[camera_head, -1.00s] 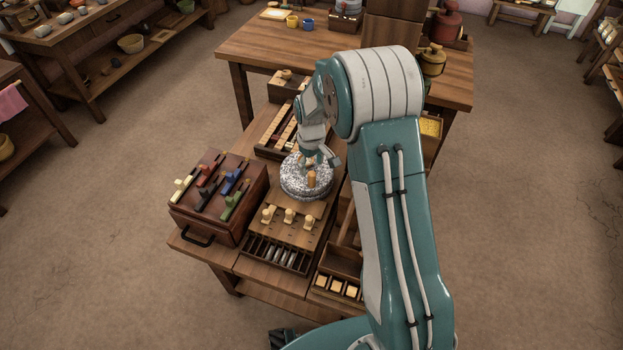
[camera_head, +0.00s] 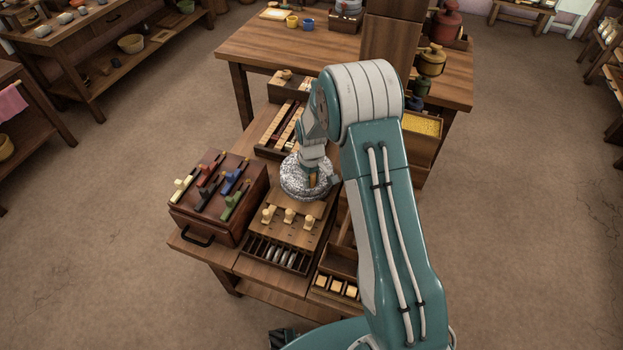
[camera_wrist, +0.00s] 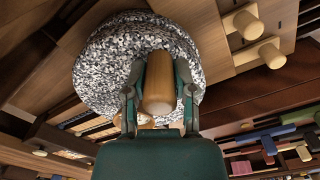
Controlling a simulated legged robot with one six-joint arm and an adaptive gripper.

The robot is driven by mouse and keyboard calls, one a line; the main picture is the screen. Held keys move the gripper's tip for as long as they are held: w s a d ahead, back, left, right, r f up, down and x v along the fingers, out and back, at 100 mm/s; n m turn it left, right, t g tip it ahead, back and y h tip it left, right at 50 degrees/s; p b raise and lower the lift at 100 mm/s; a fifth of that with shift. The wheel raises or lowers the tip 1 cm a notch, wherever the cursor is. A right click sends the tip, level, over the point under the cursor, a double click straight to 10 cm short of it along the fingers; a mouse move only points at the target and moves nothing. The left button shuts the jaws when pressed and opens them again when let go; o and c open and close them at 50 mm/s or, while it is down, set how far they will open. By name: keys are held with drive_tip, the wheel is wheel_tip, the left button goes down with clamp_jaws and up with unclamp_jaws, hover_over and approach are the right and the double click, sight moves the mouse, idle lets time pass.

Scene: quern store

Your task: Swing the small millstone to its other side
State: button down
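The small millstone (camera_head: 303,187), a round speckled grey-white stone, lies flat on a wooden stand on the low table. It also shows in the wrist view (camera_wrist: 103,62). Its upright wooden handle (camera_wrist: 159,82) stands near the rim; in the head view my gripper partly covers it. My gripper (camera_head: 316,183) is down at the stone. In the wrist view its two fingers (camera_wrist: 160,88) stand one on each side of the handle, close to it. They look open around it; firm contact cannot be made out.
Wooden pegs (camera_head: 289,215) stand on the board in front of the stone. A dark box with coloured levers (camera_head: 217,195) is close on the left. Small trays with pale blocks (camera_head: 337,287) lie to the right front. A larger table (camera_head: 290,45) stands behind.

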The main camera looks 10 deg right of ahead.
sight(289, 179)
drive_tip(key=shift+a+f, duration=0.1)
drive_tip(key=shift+a, duration=0.05)
drive_tip(key=a+m, duration=0.1)
drive_tip(key=m, duration=0.2)
drive_tip(key=shift+w+a+m, duration=0.1)
drive_tip(key=shift+a+m, duration=0.2)
drive_tip(key=shift+a, duration=0.1)
drive_tip(key=m, duration=0.1)
drive_tip(key=a+m, duration=0.1)
drive_tip(key=shift+w+a+m, duration=0.2)
drive_tip(key=shift+w+m, duration=0.1)
drive_tip(key=shift+m, duration=0.1)
drive_tip(key=m, duration=0.1)
drive_tip(key=w+a+m, duration=0.1)
drive_tip(key=m, duration=0.1)
drive_tip(key=shift+w+a+f, duration=0.1)
drive_tip(key=shift+w+a, duration=0.05)
drive_tip(key=shift+a, duration=0.1)
drive_tip(key=shift+w+a+m, duration=0.25)
drive_tip(key=shift+w+m, duration=0.15)
drive_tip(key=shift+m, duration=0.6)
drive_tip(key=shift+w+a+m, duration=0.25)
drive_tip(key=shift+w+m, duration=0.1)
drive_tip(key=shift+m, duration=0.65)
drive_tip(key=shift+c, duration=2.2)
unclamp_jaws()
drive_tip(key=shift+w, duration=0.1)
drive_tip(key=shift+a, duration=0.1)
